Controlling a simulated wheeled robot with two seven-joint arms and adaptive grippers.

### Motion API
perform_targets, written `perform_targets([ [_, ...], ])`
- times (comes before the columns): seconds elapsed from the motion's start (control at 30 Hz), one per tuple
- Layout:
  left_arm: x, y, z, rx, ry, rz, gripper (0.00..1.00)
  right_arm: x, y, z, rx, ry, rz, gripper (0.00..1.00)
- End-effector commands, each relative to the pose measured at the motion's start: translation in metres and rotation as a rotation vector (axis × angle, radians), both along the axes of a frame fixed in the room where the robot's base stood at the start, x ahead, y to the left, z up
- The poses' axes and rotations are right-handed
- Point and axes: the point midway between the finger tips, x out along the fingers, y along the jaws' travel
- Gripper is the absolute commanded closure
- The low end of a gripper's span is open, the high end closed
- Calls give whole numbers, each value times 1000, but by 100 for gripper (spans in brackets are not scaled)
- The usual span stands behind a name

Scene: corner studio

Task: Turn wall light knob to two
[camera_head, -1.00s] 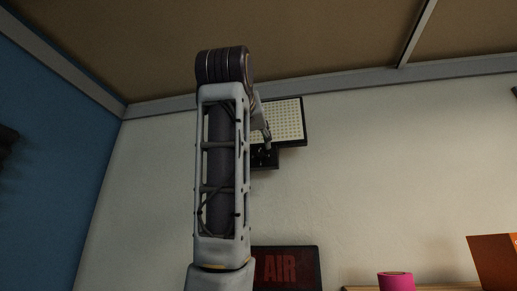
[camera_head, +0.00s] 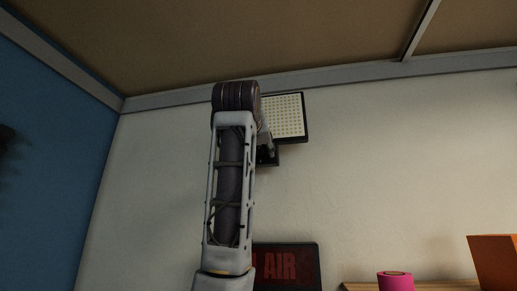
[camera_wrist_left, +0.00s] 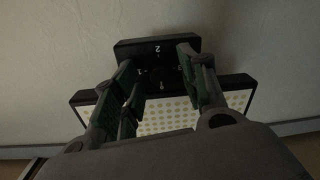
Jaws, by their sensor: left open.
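The wall light is a dark-framed panel of pale dots (camera_head: 288,116) high on the wall, partly behind my left arm. Its small black control box (camera_head: 270,158) sits just below it. In the left wrist view, the box (camera_wrist_left: 153,45) shows white marks, with a "2" on the side away from the panel. The dark knob is hard to make out against the box. My left gripper (camera_wrist_left: 158,70) is open, its fingers on either side of the dial area; contact with the knob cannot be told. In the head view my arm mostly hides this gripper. My right gripper is not in view.
A dark "AIR" sign (camera_head: 290,268) is low on the wall, partly behind my arm. A pink roll (camera_head: 396,282) and an orange object (camera_head: 494,262) are at the lower right by a wooden shelf (camera_head: 360,287). The wall right of the light is clear.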

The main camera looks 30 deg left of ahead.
Motion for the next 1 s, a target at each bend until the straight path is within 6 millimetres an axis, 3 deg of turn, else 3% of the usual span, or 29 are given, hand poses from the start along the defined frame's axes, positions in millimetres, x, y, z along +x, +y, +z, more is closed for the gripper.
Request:
perform_targets([
  [0.07, 0, 0, 0, 0, 0, 0, 60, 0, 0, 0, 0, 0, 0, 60],
  [0.4, 0, 0, 0, 0, 0, 0, 100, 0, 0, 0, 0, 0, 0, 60],
  [1.0, -1, 1, 0, 136, 33, 2, 100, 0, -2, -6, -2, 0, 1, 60],
])
